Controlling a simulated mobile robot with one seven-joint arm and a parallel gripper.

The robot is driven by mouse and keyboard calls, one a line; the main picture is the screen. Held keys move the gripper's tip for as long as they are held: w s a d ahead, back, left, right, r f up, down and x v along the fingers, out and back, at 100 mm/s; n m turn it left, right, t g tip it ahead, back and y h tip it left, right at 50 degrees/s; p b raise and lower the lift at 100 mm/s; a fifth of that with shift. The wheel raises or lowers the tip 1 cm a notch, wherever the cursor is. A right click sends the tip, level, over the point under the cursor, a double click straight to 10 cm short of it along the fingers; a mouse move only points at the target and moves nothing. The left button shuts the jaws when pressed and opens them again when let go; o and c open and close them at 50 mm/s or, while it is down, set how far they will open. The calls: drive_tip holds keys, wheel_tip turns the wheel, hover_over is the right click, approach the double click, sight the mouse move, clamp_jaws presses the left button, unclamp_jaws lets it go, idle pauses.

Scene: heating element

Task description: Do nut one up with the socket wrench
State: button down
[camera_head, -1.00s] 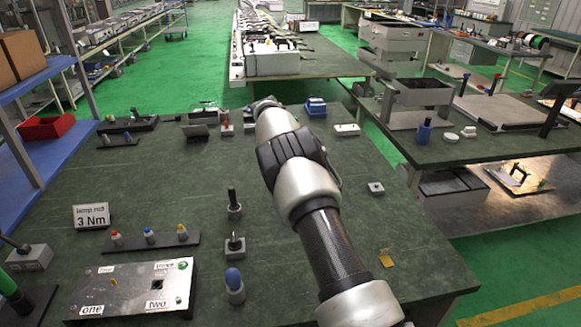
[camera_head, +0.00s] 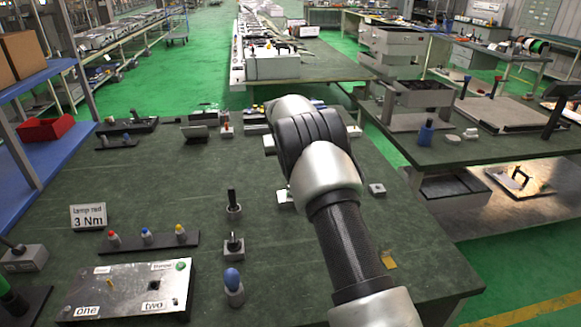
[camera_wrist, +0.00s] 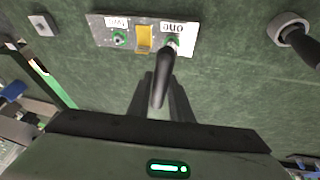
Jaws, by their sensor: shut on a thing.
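In the wrist view my gripper (camera_wrist: 165,98) is shut on a dark tool, seemingly the socket wrench (camera_wrist: 162,78), between its two black fingers. The tool's far end reaches the spot by the "one" label, over nut one (camera_wrist: 171,42). I cannot tell whether it sits on the nut or just above it. The light metal plate (camera_wrist: 190,46) also carries a second nut (camera_wrist: 119,39) by the "two" label. A yellow piece (camera_wrist: 144,38) lies between the two nuts. In the head view my arm hides the gripper and tool.
A black-handled tool stands in a grey round holder (camera_wrist: 292,28) at the right of the wrist view. In the head view, another plate (camera_head: 115,290) labelled one, two and three lies at the lower left. A "3 Nm" sign (camera_head: 89,217) stands behind it.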

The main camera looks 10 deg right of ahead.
drive_tip(key=shift+d+n+y, duration=0.1)
drive_tip(key=shift+n+y, duration=0.4)
drive_tip(key=shift+n, duration=1.2)
drive_tip(key=shift+n+y, duration=0.7)
drive_tip(key=shift+n, duration=0.4)
drive_tip(key=shift+a+n+y+p, duration=0.25)
drive_tip(key=shift+n+y+p, duration=0.1)
drive_tip(key=shift+n, duration=0.55)
drive_tip(key=shift+r+n+y+p, duration=0.1)
drive_tip(key=shift+n+y+p, duration=0.4)
drive_tip(key=shift+n, duration=0.6)
drive_tip(key=shift+n+y, duration=0.25)
drive_tip(key=shift+n, duration=0.65)
